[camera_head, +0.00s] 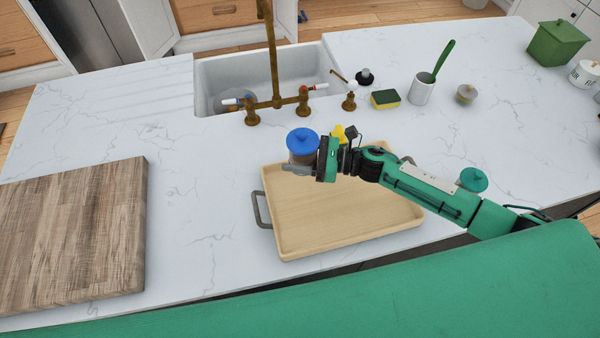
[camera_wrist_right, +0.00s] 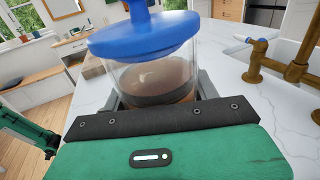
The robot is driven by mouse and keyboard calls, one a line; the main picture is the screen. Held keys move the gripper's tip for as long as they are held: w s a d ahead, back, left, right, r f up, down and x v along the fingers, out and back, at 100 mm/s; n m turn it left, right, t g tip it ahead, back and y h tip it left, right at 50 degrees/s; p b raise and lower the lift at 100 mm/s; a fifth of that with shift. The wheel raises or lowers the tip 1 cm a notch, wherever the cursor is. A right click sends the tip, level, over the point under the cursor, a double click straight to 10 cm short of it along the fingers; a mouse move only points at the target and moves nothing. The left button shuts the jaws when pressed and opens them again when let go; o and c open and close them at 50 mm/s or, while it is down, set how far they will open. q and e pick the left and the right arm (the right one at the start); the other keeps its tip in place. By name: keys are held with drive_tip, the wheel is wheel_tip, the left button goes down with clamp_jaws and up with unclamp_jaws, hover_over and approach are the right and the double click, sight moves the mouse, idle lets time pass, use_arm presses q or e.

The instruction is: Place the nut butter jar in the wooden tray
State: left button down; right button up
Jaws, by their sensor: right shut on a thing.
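The nut butter jar (camera_head: 303,146) is a clear jar with a blue lid and brown contents. My right gripper (camera_head: 297,168) is shut on it and holds it upright over the back left part of the wooden tray. The jar also fills the middle of the right wrist view (camera_wrist_right: 155,75), between the two grey fingers. The wooden tray (camera_head: 335,240) is pale and shallow, with a dark handle at its left end. Its bare floor shows in front of my right arm; the arm hides part of its back. My left gripper is not in view.
A wooden cutting board (camera_head: 75,235) lies at the left of the counter. Behind the tray are a sink (camera_head: 215,75) with a brass tap (camera_head: 272,60), a sponge (camera_head: 385,98) and a white cup (camera_head: 422,90) with a green brush. Free counter lies between board and tray.

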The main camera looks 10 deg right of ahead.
wheel_tip(320, 180, down, 10)
drive_tip(key=shift+f+p, duration=0.15)
drive_tip(key=shift+p, duration=1.1)
